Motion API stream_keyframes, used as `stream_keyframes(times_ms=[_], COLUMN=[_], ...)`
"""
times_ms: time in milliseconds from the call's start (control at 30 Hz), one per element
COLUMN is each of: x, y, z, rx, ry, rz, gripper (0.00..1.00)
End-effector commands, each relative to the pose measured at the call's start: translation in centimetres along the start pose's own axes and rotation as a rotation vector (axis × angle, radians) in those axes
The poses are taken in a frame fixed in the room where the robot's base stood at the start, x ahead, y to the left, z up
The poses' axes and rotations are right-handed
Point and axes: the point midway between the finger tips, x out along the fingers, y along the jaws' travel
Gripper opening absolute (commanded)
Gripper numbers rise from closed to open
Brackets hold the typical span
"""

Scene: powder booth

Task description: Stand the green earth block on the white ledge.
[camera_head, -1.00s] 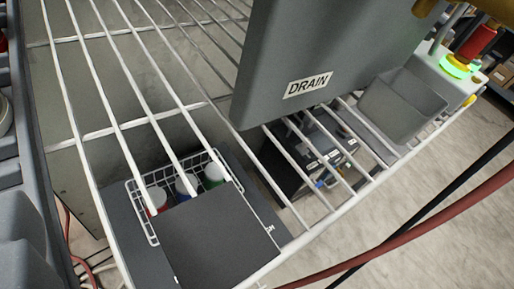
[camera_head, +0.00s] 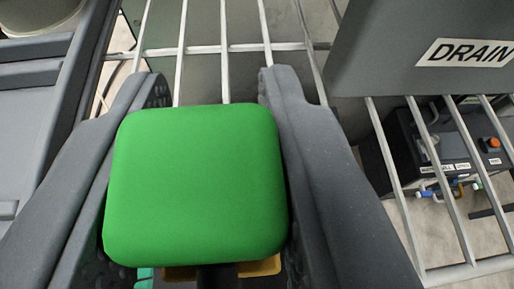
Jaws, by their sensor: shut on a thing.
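A green block (camera_head: 195,185) with rounded corners fills the lower middle of the view, close to the camera. My gripper (camera_head: 212,92) is shut on it, with one dark grey finger against its left side and one against its right side. The block hides what lies directly below it. I cannot pick out a white ledge in this view.
White wire rack bars (camera_head: 224,70) run beyond the fingertips. A grey panel marked DRAIN (camera_head: 400,35) stands at the upper right. A dark box with coloured fittings (camera_head: 455,145) shows through the bars at right. Grey ribbed casing (camera_head: 45,100) is at left.

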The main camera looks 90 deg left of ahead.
Motion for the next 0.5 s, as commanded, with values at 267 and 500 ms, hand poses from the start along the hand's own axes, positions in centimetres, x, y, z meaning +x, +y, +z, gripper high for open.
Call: stream_keyframes(times_ms=[267, 500], x=[0.6, 0.7], y=[-0.1, -0.1], z=[1.4, 1.6], rx=[0.0, 0.0], ry=[0.002, 0.001], rz=[-0.002, -0.002], gripper=[0.09, 0.09])
